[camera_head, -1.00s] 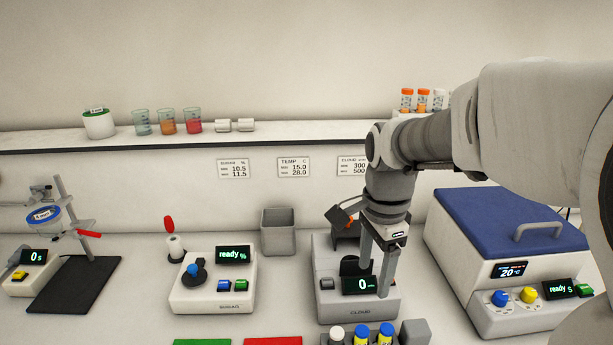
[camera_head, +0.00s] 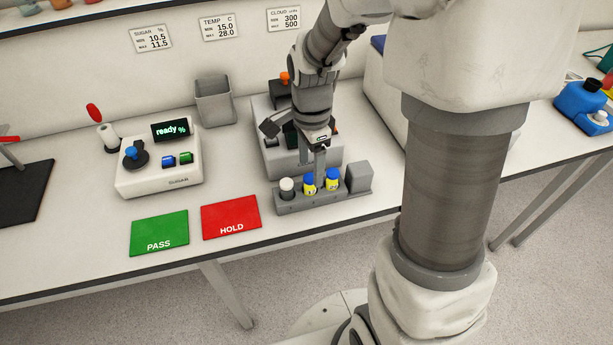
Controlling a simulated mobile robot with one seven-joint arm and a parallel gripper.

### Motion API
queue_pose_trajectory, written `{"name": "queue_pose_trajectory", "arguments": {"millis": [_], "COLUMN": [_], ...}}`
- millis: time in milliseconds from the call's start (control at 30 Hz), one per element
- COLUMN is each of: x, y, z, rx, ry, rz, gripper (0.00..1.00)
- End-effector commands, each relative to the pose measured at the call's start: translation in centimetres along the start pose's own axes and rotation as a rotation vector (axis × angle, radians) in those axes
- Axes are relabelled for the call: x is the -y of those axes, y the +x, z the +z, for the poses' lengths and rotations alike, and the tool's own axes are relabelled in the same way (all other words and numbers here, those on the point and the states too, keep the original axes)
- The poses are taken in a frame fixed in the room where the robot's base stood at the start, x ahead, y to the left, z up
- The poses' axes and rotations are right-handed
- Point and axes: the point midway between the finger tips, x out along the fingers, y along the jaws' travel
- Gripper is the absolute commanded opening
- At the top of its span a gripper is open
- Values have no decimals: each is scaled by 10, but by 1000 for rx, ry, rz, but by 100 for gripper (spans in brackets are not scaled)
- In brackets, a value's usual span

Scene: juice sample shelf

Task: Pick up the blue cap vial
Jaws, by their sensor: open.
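Two blue-cap vials with yellow bodies stand upright in a grey rack (camera_head: 291,208) near the table's front: a left one (camera_head: 309,184) and a right one (camera_head: 332,181). A white-cap vial (camera_head: 287,188) stands at the rack's left. My gripper (camera_head: 318,165) points down and is open, with nothing seen between its fingers. In the picture one finger reaches down between the two blue caps. I cannot tell whether it touches either vial or how far behind them it is.
A grey block (camera_head: 359,177) stands at the rack's right end. Behind it is the cloud tester (camera_head: 283,160), partly hidden by my arm. The red HOLD mat (camera_head: 230,220) and green PASS mat (camera_head: 159,232) lie to the left. The sugar tester (camera_head: 158,175) stands behind them.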

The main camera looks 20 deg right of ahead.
Motion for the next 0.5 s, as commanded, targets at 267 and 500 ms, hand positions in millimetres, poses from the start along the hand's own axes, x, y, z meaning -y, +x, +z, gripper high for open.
{"name": "queue_pose_trajectory", "arguments": {"millis": [267, 500], "x": [-2, -1], "y": [41, 47], "z": [1, 2], "rx": [1, 0], "ry": [2, 0], "rz": [6, 2], "gripper": [72, 72]}}
